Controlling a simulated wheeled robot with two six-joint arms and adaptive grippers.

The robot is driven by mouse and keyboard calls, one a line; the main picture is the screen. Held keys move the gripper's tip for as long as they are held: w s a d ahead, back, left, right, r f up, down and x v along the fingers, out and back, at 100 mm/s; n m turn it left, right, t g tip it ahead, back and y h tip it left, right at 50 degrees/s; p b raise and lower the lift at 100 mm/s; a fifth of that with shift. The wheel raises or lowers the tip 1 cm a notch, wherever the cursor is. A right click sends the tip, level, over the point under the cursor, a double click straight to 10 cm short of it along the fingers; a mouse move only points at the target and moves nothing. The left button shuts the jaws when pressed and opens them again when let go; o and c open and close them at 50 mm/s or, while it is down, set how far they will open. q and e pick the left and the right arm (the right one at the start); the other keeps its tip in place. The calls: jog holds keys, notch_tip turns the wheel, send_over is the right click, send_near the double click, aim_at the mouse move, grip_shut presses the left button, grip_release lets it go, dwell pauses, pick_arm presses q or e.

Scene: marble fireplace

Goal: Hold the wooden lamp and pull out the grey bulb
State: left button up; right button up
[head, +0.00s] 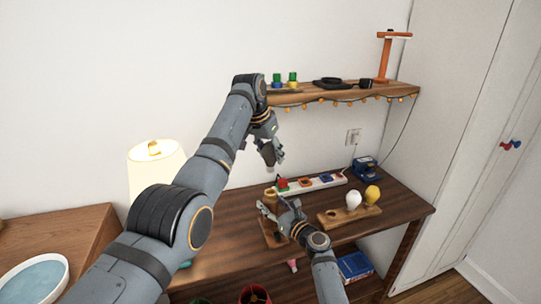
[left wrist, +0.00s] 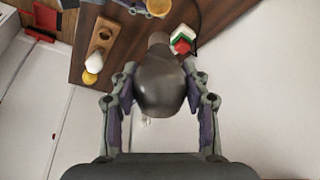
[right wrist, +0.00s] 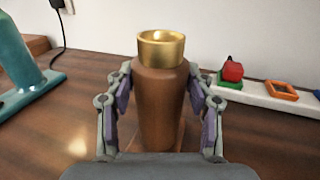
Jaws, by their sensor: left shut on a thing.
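The grey bulb (left wrist: 160,85) is between the fingers of my left gripper (head: 269,158), which is shut on it. In the left wrist view its neck points away from the gripper. The wooden lamp (right wrist: 160,110) stands upright on the table, with an empty brass socket (right wrist: 162,48) on top. My right gripper (right wrist: 160,80) has a finger against each side of the lamp's body and looks shut on it. In the head view, the bulb is above the lamp and apart from it; the lamp's wooden base (head: 272,236) shows below my right gripper.
A wooden holder (head: 335,219) with a white bulb (head: 353,200) and a yellow bulb (head: 372,194) is right of the lamp. A white strip with coloured shapes (head: 325,182) lies behind. A shelf (head: 345,93) hangs above. A lit lampshade (head: 155,165) stands left.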

jog(key=shift+o, duration=1.3)
